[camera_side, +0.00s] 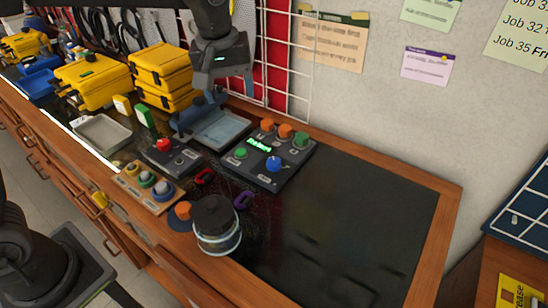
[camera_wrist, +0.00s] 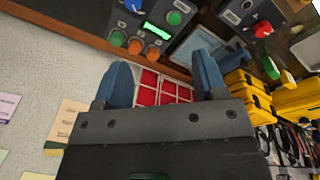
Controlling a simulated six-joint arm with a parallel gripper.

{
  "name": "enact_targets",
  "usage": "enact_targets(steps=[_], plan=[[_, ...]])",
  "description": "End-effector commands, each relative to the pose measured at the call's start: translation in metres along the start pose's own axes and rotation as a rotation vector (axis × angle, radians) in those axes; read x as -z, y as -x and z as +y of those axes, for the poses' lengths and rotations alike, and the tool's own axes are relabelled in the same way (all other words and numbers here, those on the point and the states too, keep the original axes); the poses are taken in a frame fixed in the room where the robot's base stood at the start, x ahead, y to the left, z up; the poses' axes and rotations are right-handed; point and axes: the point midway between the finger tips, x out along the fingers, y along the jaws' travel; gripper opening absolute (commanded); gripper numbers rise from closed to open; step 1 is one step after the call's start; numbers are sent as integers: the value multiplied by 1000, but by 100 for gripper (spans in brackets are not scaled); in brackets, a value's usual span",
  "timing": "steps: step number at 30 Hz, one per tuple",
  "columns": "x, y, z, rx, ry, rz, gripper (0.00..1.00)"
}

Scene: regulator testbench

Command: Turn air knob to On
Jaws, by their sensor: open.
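The dark control panel (camera_side: 262,178) on the bench has two orange knobs (camera_side: 285,130), a green knob (camera_side: 301,139), a green button (camera_side: 241,153), a blue knob (camera_side: 274,164) and a lit green display (camera_side: 259,145). Its labels are too small to read, so I cannot tell which knob is the air knob. The panel also shows at the top of the wrist view, with the display (camera_wrist: 157,31) and an orange knob (camera_wrist: 134,46). My gripper (camera_side: 203,112) is open and empty, with blue fingers, left of the panel above a grey tray. Its spread fingers (camera_wrist: 162,78) touch no knob.
The grey tray (camera_side: 228,132) lies left of the panel. A red-button box (camera_side: 163,145), a button board (camera_side: 125,185) and a dark-lidded jar (camera_side: 216,240) stand nearby. Yellow cases (camera_side: 160,62) and a white wire grid (camera_side: 302,70) are behind. The bench's right side is clear.

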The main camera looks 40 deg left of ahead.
Motion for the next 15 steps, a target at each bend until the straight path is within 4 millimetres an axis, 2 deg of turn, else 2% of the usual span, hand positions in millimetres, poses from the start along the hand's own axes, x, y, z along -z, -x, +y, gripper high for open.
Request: enact_targets(steps=[1, 6, 10, 15], plan=[[5, -16, 17, 23, 44, -21, 65], [14, -54, 56, 83, 193, -60, 65], [16, -73, 71, 111, 260, -72, 65], [16, -85, 76, 123, 289, -77, 65]])
